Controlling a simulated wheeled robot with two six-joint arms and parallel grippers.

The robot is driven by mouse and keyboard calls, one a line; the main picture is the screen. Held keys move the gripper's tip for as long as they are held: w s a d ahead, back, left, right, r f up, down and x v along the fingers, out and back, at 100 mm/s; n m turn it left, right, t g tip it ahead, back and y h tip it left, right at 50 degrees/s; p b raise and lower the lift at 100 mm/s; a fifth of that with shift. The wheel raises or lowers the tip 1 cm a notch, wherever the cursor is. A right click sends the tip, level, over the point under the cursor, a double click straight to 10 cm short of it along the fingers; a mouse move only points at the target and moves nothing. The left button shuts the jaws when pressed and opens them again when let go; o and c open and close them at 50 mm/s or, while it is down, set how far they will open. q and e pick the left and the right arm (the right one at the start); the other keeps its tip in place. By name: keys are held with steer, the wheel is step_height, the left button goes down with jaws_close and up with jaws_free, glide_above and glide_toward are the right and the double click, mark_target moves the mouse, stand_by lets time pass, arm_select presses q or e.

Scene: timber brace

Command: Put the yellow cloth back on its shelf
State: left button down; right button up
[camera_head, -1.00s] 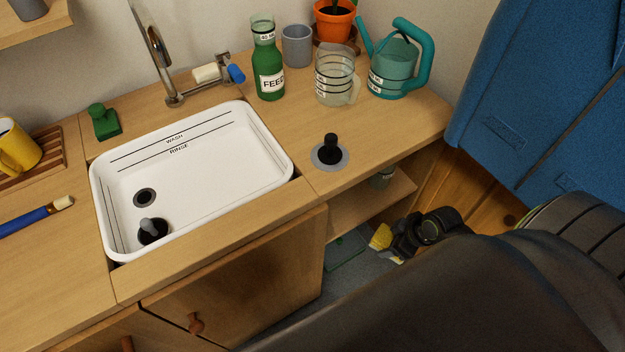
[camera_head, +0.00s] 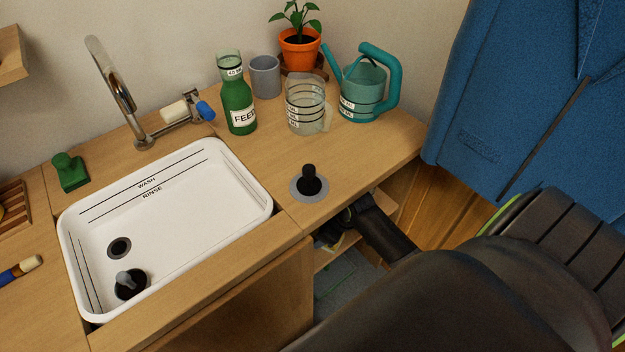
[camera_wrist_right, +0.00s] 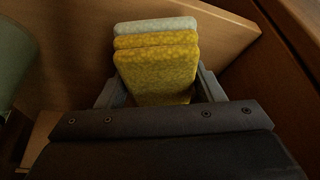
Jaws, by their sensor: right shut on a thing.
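The yellow cloth (camera_wrist_right: 157,72) is a folded block with a pale layer along its far edge in the right wrist view. My right gripper (camera_wrist_right: 159,88) is shut on it, with one finger on each side. In the head view my right gripper (camera_head: 336,234) reaches under the counter's right part, into the open shelf bay. The wooden shelf (camera_head: 323,259) inside the bay is partly hidden by my arm. I cannot tell whether the cloth touches it. My left gripper is not in view.
A greenish rounded object (camera_wrist_right: 14,58) stands left of the cloth in the right wrist view. Wooden panels (camera_wrist_right: 228,30) close in around the cloth. Above, the counter (camera_head: 375,150) holds a bottle, a jug, a watering can (camera_head: 362,92) and a black knob (camera_head: 309,180).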

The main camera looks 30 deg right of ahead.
steer(key=w, duration=0.1)
steer(key=w+a, duration=0.2)
steer(key=shift+w+f+b, duration=0.15)
steer(key=shift+f+b, duration=0.15)
steer(key=shift+f, duration=0.1)
steer(key=shift+d+f, duration=0.1)
steer(key=shift+f, duration=0.25)
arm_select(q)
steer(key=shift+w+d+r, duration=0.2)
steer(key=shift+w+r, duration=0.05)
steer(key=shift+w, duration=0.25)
arm_select(e)
steer(key=shift+f, duration=0.15)
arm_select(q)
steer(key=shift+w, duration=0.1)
arm_select(e)
steer(key=o, duration=0.9)
steer(key=shift+o, duration=0.2)
